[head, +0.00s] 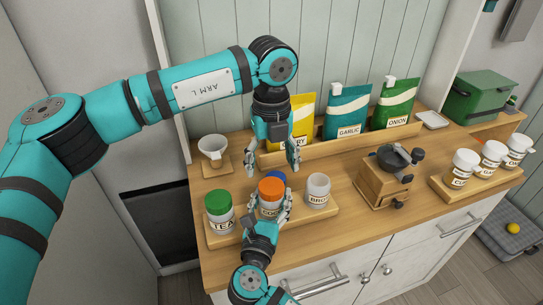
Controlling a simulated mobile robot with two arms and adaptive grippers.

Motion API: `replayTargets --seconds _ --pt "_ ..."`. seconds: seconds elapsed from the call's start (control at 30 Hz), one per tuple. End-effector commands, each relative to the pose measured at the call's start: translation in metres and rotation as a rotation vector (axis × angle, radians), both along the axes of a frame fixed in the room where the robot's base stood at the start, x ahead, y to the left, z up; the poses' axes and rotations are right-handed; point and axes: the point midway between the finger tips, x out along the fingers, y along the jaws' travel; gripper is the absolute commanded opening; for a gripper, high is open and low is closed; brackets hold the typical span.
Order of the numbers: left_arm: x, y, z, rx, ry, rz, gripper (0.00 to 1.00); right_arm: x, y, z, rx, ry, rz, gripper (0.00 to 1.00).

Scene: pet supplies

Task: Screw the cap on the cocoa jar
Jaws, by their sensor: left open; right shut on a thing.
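The cocoa jar (268,211), its label partly hidden, stands upright in the middle of the front wooden tray (225,240). An orange cap (271,187) sits on top of it; I cannot tell how tightly. My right gripper (267,208) comes from the front and is shut on the jar, a finger on either side. My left gripper (275,165) points down, open and empty, above and slightly behind the cap, apart from it.
A green-capped tea jar (219,207) and a pale-topped jar (318,188) flank the cocoa jar; something blue (276,176) shows behind it. A grinder (384,177) stands right. Pouches (346,112) line the back. Small white-lidded jars (492,155) stand far right.

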Motion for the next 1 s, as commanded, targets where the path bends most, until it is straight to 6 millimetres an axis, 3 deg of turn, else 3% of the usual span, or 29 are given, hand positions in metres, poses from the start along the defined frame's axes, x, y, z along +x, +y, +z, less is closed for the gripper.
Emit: replayTargets --seconds 0.2,0.4,0.8,1.0 --pt "0.000 0.000 -0.036 0.000 0.002 0.000 0.73 0.000 0.000 0.000 0.000 0.000 0.001 0.00" --pt "0.000 0.000 -0.059 0.000 0.001 0.000 0.73 0.000 0.000 0.000 0.000 0.001 0.001 0.00" --pt "0.000 0.000 -0.067 0.001 -0.002 0.000 0.73 0.000 0.000 0.000 0.000 0.001 0.000 0.00" --pt "0.000 0.000 -0.067 0.000 -0.001 0.000 0.50 0.000 0.000 0.000 0.000 0.001 0.001 0.00"
